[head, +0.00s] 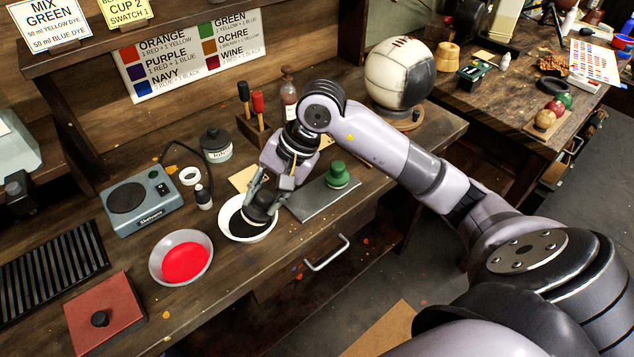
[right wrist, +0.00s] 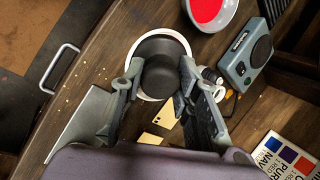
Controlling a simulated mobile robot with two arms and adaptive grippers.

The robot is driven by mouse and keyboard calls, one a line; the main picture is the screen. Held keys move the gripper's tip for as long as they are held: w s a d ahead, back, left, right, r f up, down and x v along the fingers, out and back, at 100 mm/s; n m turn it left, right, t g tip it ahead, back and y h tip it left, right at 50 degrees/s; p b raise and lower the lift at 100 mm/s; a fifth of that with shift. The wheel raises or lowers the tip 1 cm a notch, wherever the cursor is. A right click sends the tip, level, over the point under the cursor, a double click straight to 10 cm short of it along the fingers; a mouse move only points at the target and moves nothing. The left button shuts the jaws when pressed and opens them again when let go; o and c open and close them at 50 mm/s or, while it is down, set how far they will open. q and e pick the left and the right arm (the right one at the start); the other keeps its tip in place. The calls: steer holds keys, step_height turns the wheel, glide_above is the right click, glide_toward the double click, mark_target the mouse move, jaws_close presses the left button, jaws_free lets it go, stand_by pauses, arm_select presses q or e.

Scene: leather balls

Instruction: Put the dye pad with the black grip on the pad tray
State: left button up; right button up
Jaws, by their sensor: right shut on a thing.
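My right gripper (head: 264,197) is shut on the dye pad with the black grip (head: 259,215), down at the white bowl (head: 233,231) with dark contents. In the right wrist view the round black pad (right wrist: 158,66) sits between the fingers, over the bowl (right wrist: 184,44); whether it touches the bowl's bottom I cannot tell. The pad tray, a flat grey plate (head: 306,206), lies just right of the bowl, with a green-gripped dye pad (head: 338,176) at its far end. The tray also shows in the right wrist view (right wrist: 84,122). My left gripper is not in view.
A bowl of red dye (head: 183,259), a grey scale (head: 139,200) and a red box (head: 98,313) with a black knob stand to the left. Dark jars and a tool rack (head: 252,135) stand behind. A ball (head: 398,72) on a stand is at the back right.

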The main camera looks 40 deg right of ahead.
steer(key=w+d+r+g+h+p, duration=0.1)
steer(key=w+d+r+h+p, duration=0.25)
steer(key=d+r, duration=0.35)
step_height(320, 180, up, 4)
steer(key=m+g+h, duration=0.1)
steer(key=m+h, duration=0.1)
steer(key=h, duration=0.1)
glide_above(307, 201)
steer(key=shift+y, duration=0.25)
step_height(307, 201, down, 20)
steer(key=p, duration=0.4)
steer(key=shift+r+p, duration=0.25)
steer(key=shift+p, duration=0.05)
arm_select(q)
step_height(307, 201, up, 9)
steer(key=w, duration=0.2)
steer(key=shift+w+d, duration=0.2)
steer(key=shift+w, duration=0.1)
arm_select(e)
steer(key=shift+f, duration=0.2)
steer(key=o, duration=1)
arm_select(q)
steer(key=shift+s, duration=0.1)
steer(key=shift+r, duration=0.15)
